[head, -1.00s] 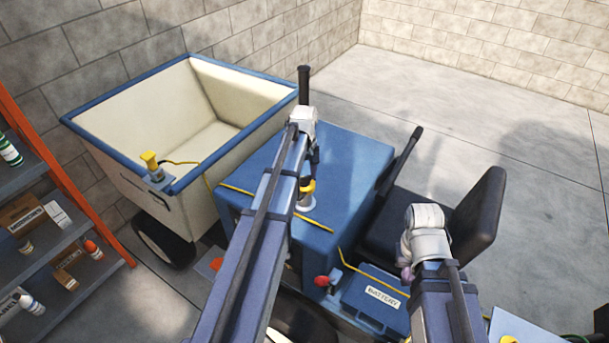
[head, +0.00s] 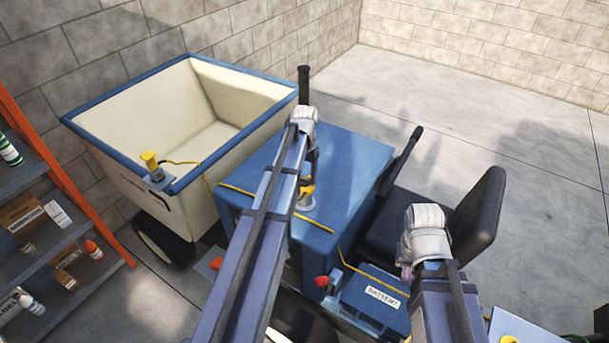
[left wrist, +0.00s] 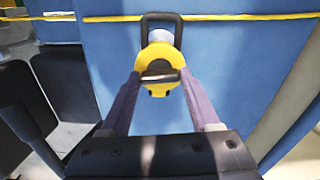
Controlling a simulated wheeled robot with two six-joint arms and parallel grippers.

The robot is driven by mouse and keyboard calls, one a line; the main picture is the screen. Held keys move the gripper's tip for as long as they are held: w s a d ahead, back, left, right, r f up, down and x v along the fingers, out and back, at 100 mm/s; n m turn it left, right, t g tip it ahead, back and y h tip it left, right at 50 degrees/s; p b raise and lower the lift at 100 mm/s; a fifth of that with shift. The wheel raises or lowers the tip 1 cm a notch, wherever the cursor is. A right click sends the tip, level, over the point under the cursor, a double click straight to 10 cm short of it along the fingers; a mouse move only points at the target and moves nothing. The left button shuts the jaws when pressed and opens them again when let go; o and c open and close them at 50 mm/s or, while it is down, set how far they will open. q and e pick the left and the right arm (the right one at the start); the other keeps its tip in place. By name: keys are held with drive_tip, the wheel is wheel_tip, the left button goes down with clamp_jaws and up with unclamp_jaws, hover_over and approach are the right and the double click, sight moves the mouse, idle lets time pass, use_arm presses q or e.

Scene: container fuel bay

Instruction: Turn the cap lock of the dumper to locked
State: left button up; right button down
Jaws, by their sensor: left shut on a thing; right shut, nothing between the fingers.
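The dumper is a blue machine with a cream skip. Its yellow cap (head: 305,191) sits on a pale neck on top of the blue body (head: 345,175), partly hidden by my left arm. In the left wrist view the yellow cap (left wrist: 159,66) shows with a dark bar across it and a dark loop (left wrist: 161,22) beyond. My left gripper (left wrist: 158,78) is shut on the cap's dark bar, one finger at each side. My right gripper (head: 406,272) is shut and empty, mostly hidden behind its wrist, near the seat. I cannot read any lock mark on the cap.
The cream skip (head: 97,138) with a blue rim stands at the left, with a second yellow cap (head: 149,160) on its corner. A black seat (head: 478,215), levers, a red knob (head: 321,281) and a battery box (head: 368,302) are close by. Shelves stand far left.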

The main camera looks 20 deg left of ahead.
sight(305, 177)
use_arm(q)
drive_tip(key=shift+m, duration=0.9)
drive_tip(key=o, duration=1.4)
drive_tip(key=shift+c, duration=0.2)
drive_tip(key=shift+r, duration=0.1)
wheel_tip(305, 177, up, 8)
drive_tip(key=p, duration=0.8)
drive_tip(key=shift+f, duration=0.25)
